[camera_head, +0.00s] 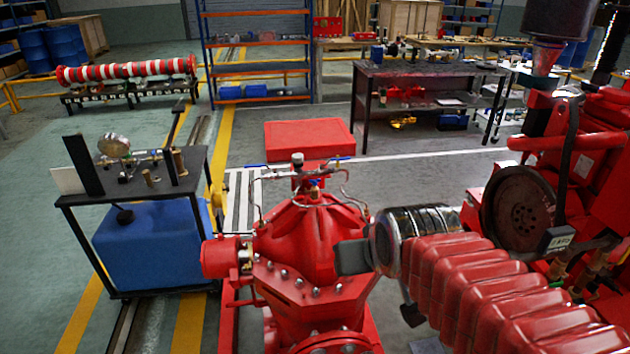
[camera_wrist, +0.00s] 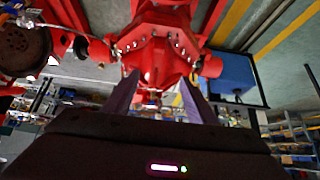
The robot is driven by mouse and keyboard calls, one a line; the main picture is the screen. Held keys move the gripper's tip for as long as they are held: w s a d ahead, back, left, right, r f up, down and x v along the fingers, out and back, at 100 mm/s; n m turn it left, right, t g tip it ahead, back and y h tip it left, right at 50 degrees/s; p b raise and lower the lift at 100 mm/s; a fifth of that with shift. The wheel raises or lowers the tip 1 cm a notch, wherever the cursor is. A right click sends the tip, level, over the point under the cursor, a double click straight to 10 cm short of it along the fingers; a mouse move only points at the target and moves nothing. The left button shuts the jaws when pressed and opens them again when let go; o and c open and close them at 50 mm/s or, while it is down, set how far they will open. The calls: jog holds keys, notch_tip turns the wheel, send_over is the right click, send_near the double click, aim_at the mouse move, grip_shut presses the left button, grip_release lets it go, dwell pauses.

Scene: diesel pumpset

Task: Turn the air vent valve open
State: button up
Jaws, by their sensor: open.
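The red pump (camera_head: 310,235) stands in front of me with thin pipework and small fittings (camera_head: 298,172) on its top. Small blue handles show there, one at the left (camera_head: 256,165), one at the right (camera_head: 342,158) and a blue part (camera_head: 315,184) lower in the middle. I cannot tell which belongs to the air vent valve. My gripper (camera_head: 375,287) is open and empty, to the right of the pump body and lower than the fittings. In the wrist view the pump (camera_wrist: 155,45) appears upside down beyond my two spread fingers (camera_wrist: 158,92). Valve details are too small there.
A red engine (camera_head: 590,180) with a dark round wheel (camera_head: 520,203) stands at the right. A black cart (camera_head: 135,180) with a gauge and a blue tank (camera_head: 150,245) stands at the left. A red box (camera_head: 309,138) lies behind the pump. Workbench (camera_head: 430,90) and shelves (camera_head: 257,50) are farther back.

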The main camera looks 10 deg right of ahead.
jog(key=w+f+t, duration=0.2)
jog(key=w+t, duration=0.1)
jog(key=w, duration=1)
jog(key=w+f+t, duration=0.2)
jog(key=w, duration=1.2)
jog(key=t, duration=0.6)
send_near(315, 180)
jog(key=s, duration=0.3)
jog(key=shift+s+r, duration=0.15)
jog(key=shift+s, duration=0.05)
jog(key=shift+w, duration=0.1)
jog(key=shift+w, duration=6.8)
jog(key=shift+c, duration=0.2)
jog(key=c, duration=1)
